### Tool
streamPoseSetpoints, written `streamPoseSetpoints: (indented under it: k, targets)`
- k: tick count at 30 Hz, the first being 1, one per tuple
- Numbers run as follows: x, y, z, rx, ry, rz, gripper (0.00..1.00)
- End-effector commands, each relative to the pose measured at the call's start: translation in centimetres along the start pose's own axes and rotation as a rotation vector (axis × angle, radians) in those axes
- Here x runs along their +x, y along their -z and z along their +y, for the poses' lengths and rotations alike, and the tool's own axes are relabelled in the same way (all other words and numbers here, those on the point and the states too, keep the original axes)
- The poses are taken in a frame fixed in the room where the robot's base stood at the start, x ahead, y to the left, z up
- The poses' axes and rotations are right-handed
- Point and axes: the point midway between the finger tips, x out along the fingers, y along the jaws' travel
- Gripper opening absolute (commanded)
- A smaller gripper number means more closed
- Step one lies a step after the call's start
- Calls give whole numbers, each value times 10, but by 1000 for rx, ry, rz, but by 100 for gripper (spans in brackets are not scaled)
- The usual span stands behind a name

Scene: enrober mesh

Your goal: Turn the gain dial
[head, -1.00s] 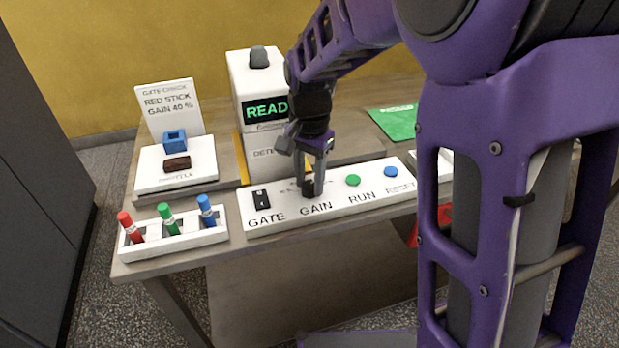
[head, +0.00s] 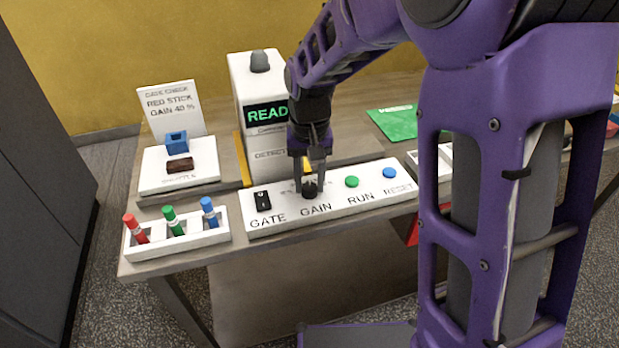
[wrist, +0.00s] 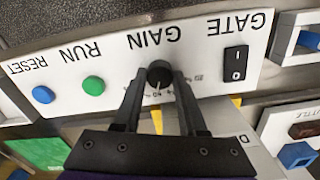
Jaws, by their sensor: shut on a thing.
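The gain dial (head: 309,188) is a black round knob on a white control panel (head: 352,205), above the printed word GAIN. It also shows in the wrist view (wrist: 159,74), with a pale pointer line and scale marks on the panel beside it. My gripper (head: 310,180) points down over the panel and is shut on the dial, one finger on each side. In the wrist view my gripper (wrist: 160,82) has its fingertips at the knob's sides. A sign (head: 171,108) reads RED STICK, GAIN 40 %. The exact dial setting is too small to read surely.
A black GATE switch (head: 262,200) is left of the dial; a green RUN button (head: 352,182) and blue RESET button (head: 390,173) are right. A white rack (head: 200,241) holds red, green and blue sticks. A detector box (head: 262,85) displays READ behind, partly hidden.

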Motion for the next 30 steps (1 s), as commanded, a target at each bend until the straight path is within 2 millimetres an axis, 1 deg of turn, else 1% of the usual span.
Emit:
streamPoseSetpoints:
  k: [7, 18, 19, 21, 23, 24, 30]
  targets:
    - [-1, 0, 0, -44, 0, 1, 0]
    - [-1, 0, 0, -47, 0, 2, 0]
    - [-1, 0, 0, -47, 0, 2, 44]
    - [-1, 0, 0, -47, 0, 2, 57]
    - [0, 0, 0, -47, 0, 2, 68]
    - [0, 0, 0, -47, 0, 1, 71]
    - [0, 0, 0, -47, 0, 1, 71]
